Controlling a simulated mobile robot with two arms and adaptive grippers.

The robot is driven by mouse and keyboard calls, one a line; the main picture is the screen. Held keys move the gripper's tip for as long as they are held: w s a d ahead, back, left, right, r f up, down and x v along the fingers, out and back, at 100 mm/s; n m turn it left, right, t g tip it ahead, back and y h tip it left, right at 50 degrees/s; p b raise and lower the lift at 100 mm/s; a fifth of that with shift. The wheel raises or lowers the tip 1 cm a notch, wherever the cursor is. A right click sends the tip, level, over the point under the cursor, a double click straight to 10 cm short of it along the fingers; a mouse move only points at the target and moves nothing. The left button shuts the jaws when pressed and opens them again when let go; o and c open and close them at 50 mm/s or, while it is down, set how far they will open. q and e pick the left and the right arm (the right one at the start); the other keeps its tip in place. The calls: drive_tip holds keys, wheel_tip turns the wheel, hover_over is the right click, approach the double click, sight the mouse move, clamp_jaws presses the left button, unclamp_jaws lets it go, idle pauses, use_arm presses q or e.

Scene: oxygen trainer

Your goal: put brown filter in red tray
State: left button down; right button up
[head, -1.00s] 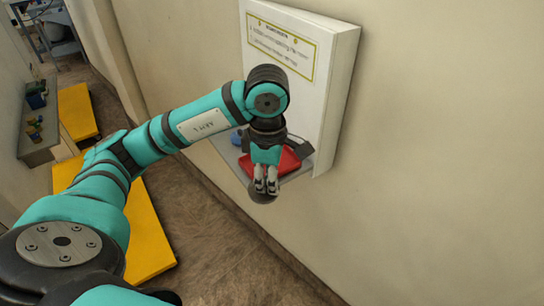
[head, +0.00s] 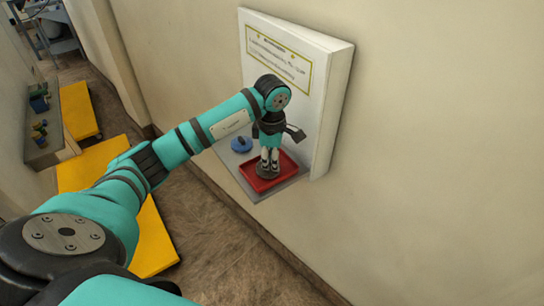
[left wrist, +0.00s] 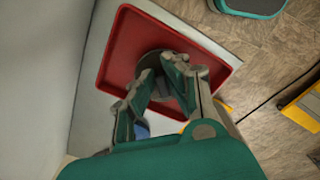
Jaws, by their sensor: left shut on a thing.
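The brown filter (head: 267,172) is a dark brownish-grey round piece. My left gripper (head: 269,162) is shut on it, pointing down over the red tray (head: 288,163). In the left wrist view the filter (left wrist: 150,62) shows as a dark disc, partly hidden by the fingers of the left gripper (left wrist: 158,82). It lies inside the outline of the red tray (left wrist: 124,42), around its middle. I cannot tell whether the filter touches the tray floor. The red tray is shallow with a raised rim and sits on a grey shelf. My right gripper is not in view.
A white wall panel (head: 322,110) with a yellow-framed sign stands behind the tray. A blue knob-like piece (head: 240,144) is on the shelf left of the tray. Yellow platforms (head: 148,240) lie on the floor to the left. A grey wall shelf (head: 42,152) holds small items.

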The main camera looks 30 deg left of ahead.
use_arm(q)
drive_tip(key=shift+f, duration=0.1)
drive_tip(key=c, duration=1.4)
unclamp_jaws()
drive_tip(key=shift+o, duration=0.2)
drive_tip(key=shift+r, duration=0.2)
drive_tip(key=shift+w+r+b, duration=0.1)
drive_tip(key=shift+r+b, duration=0.2)
wheel_tip(320, 180, up, 11)
drive_tip(key=b, duration=0.2)
drive_tip(key=shift+r, duration=0.15)
